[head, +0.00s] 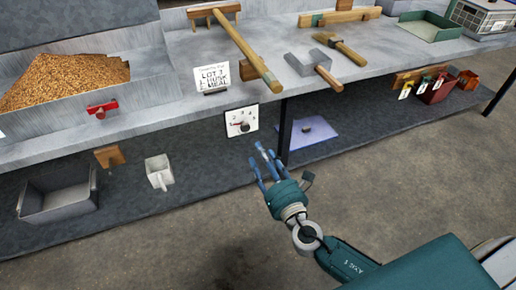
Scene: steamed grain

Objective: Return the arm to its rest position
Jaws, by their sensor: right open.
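My right gripper (266,163) is in the head view, at the end of my teal arm that comes in from the lower right. Its blue fingers are spread and nothing is between them. It is in front of the bench, over the edge of the lower shelf, below a small white dial plate (241,121). The fingers look apart from the bench, though the exact distance is hard to tell. My left gripper is not in view.
The lower shelf holds a grey bin (60,199) and a white scoop (159,171). The floor (420,175) in front is clear.

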